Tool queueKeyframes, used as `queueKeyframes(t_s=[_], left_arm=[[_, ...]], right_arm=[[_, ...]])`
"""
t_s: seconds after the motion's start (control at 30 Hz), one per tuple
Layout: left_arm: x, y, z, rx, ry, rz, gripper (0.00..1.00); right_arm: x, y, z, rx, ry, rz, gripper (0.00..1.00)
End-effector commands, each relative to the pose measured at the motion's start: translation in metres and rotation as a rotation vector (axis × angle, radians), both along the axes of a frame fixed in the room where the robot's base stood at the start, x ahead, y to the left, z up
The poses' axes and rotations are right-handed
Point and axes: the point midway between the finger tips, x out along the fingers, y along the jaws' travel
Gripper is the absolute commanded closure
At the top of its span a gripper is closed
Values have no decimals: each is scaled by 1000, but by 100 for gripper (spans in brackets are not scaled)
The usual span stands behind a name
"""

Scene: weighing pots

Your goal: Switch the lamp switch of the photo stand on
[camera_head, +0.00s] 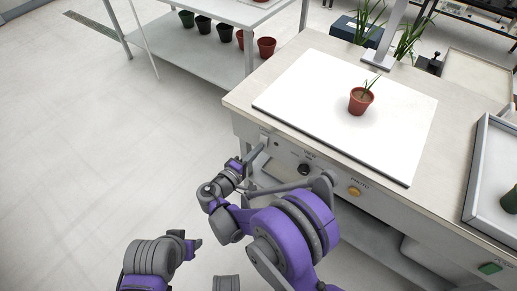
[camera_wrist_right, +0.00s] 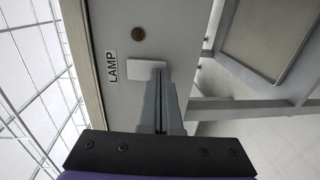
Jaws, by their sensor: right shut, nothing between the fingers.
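The photo stand (camera_head: 264,100) has a front panel with a LAMP label (camera_wrist_right: 112,66), seen in the right wrist view. Beside the label is a white lamp switch (camera_wrist_right: 140,70), partly covered by my fingertips. A round, dull brown spot (camera_wrist_right: 138,34) sits on the panel near it. My right gripper (camera_wrist_right: 160,70) is shut and empty, its tips at the switch; whether they touch it I cannot tell. In the head view my right gripper (camera_head: 257,153) is at the left end of the front panel. The switch's tilt is unclear. My left gripper's fingers are not visible.
A potted plant (camera_head: 361,99) stands on the white board (camera_head: 310,88). The panel also has a black knob (camera_head: 304,169) and an orange PHOTO button (camera_head: 354,191). A tray (camera_head: 477,172) lies at the right. A shelf with several pots (camera_head: 203,24) stands behind. The floor at left is clear.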

Motion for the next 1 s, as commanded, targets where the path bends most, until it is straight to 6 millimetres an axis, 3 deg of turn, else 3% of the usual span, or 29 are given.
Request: queueKeyframes(t_s=[1.0], left_arm=[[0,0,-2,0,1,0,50]], right_arm=[[4,-3,-4,0,0,-1,100]])
